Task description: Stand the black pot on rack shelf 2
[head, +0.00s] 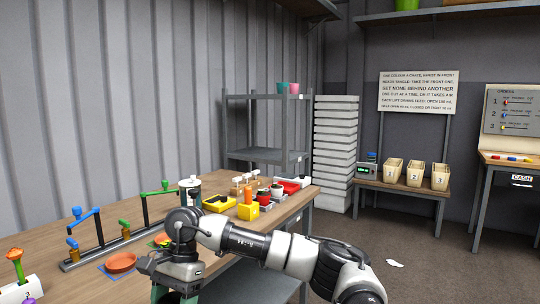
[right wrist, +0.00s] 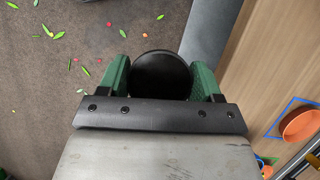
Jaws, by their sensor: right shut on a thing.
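The black pot (right wrist: 160,74) shows in the right wrist view as a round dark shape between the green fingers of my right gripper (right wrist: 160,80). The gripper is shut on it. In the head view my right gripper (head: 175,296) is at the bottom, by the near edge of the wooden table, and the pot is mostly hidden there. The grey metal rack (head: 228,125) stands at the back, well away from the gripper. Its top shelf (head: 262,97) holds a teal and a pink pot. The shelf below (head: 265,154) looks empty. No shelf numbers are readable. My left gripper is not in view.
The wooden table (head: 150,213) carries a pipe with blue and green taps (head: 100,235), an orange saucer (head: 121,263), a white canister (head: 190,190) and yellow and red trays near the rack. White stacked crates (head: 335,150) stand right of the rack. Petals and leaves lie on the floor.

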